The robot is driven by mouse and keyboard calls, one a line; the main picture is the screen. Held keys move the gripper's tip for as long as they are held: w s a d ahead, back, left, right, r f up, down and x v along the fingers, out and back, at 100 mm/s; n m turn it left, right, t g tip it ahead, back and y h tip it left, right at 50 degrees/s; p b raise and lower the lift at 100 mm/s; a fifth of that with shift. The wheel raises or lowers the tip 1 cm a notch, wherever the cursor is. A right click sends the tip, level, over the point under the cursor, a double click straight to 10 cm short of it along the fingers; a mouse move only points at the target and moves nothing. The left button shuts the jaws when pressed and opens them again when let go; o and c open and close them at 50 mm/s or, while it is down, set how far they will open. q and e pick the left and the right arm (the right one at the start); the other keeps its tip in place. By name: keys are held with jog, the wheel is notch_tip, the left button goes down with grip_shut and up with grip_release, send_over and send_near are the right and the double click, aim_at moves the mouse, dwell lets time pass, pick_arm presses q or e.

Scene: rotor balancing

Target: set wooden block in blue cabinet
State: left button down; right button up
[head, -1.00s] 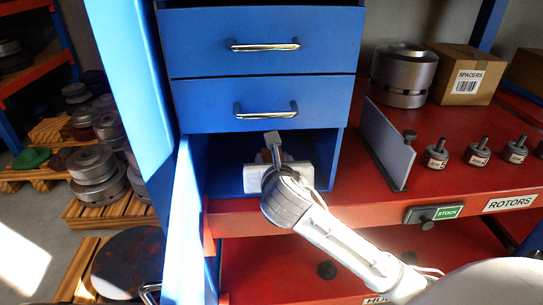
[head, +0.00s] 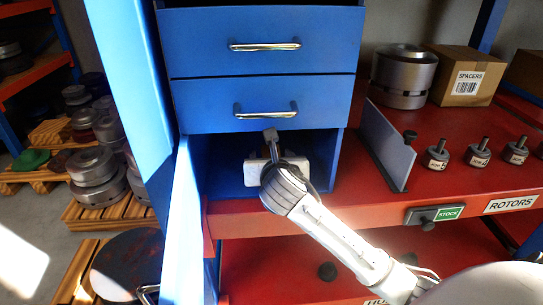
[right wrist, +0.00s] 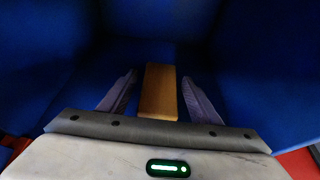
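The blue cabinet (head: 262,55) stands at the centre of the head view, with its lower compartment open below two shut drawers. My right gripper (right wrist: 160,85) reaches into this compartment; its body (head: 278,170) shows at the opening in the head view. In the right wrist view, the wooden block (right wrist: 159,92) lies between the two fingers, with a narrow dark gap on each side, so the fingers look open around it. Blue cabinet walls surround it. In the head view the block is mostly hidden by my gripper. My left gripper is not in view.
A blue door (head: 183,225) stands open at the compartment's left. Right of the cabinet, the red shelf (head: 370,205) carries an upright grey plate (head: 388,145), a metal rotor (head: 403,75), a spacers box (head: 463,75) and several small weights (head: 437,155).

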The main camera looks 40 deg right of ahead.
jog(key=shift+r, duration=0.1)
jog(key=p+v, duration=0.1)
jog(key=v, duration=1.1)
jog(key=shift+p, duration=0.35)
